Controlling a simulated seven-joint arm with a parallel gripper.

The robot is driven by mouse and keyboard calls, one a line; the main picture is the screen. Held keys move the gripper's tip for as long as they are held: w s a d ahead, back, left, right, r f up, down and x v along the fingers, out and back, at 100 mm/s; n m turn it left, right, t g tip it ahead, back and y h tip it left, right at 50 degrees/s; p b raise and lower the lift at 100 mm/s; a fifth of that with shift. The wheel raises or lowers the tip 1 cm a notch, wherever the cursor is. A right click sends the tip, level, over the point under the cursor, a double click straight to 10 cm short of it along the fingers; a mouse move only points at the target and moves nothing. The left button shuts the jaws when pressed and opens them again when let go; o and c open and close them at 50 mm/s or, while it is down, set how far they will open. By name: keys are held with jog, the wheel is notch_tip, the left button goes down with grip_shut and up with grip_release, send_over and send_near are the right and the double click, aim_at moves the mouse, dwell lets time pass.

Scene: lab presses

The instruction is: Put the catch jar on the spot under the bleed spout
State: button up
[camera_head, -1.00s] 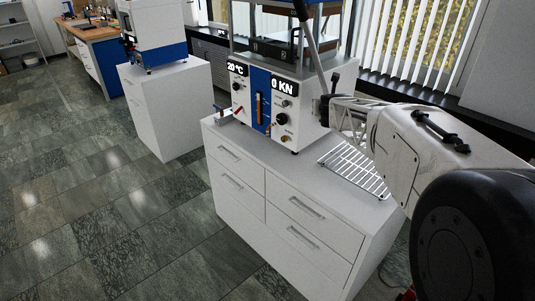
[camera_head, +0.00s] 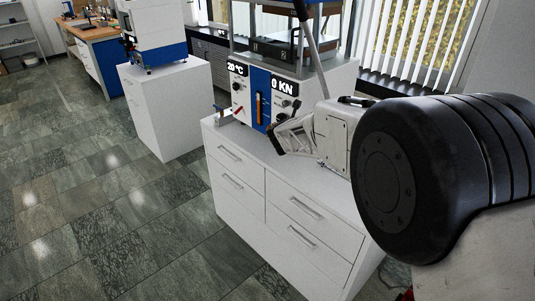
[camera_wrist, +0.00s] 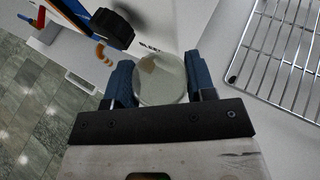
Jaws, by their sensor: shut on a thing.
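The catch jar, a clear pale glass jar (camera_wrist: 160,80), is held between the two blue fingers of my gripper (camera_wrist: 159,62) in the wrist view. My gripper is shut on it. The bleed spout (camera_wrist: 103,52), a small copper-coloured bent tube, is up and left of the jar, below a black knob (camera_wrist: 113,27). The jar looks apart from the spout. A label beginning "BLEE" is partly hidden behind the jar. In the head view my gripper (camera_head: 279,138) is in front of the press panel (camera_head: 238,92), and the jar and spout are hidden. I cannot make out a marked spot.
A wire rack (camera_wrist: 277,50) lies on the bench to the right in the wrist view. A white cabinet (camera_head: 285,205) bears the press. A small blue-and-red item (camera_head: 219,110) is at its left edge. The floor (camera_wrist: 30,110) shows beyond the bench edge.

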jog(key=s+a+f+m+h, duration=0.1)
jog(key=s+a+f, duration=0.2)
jog(key=a+f, duration=0.3)
jog(key=s+a+f+m+h, duration=0.1)
jog(key=s+a+f, duration=0.2)
jog(key=a+f, duration=0.4)
jog(key=shift+a+f+g, duration=0.15)
jog(key=shift+a+g, duration=0.15)
jog(key=shift+a, duration=1.3)
jog(key=w+d, duration=0.1)
jog(key=w, duration=0.3)
jog(key=w+d, duration=0.2)
jog(key=w, duration=0.2)
jog(key=w+d, duration=0.2)
jog(key=w, duration=0.3)
jog(key=shift+d, duration=0.2)
jog(key=shift+h, duration=0.3)
jog(key=w, duration=0.1)
jog(key=w+d, duration=0.1)
jog(key=w, duration=0.1)
jog(key=shift+w+d, duration=0.15)
jog(key=shift+d, duration=0.05)
jog(key=shift+w+d+f, duration=0.1)
jog(key=shift+w+f, duration=0.05)
jog(key=shift+f, duration=0.6)
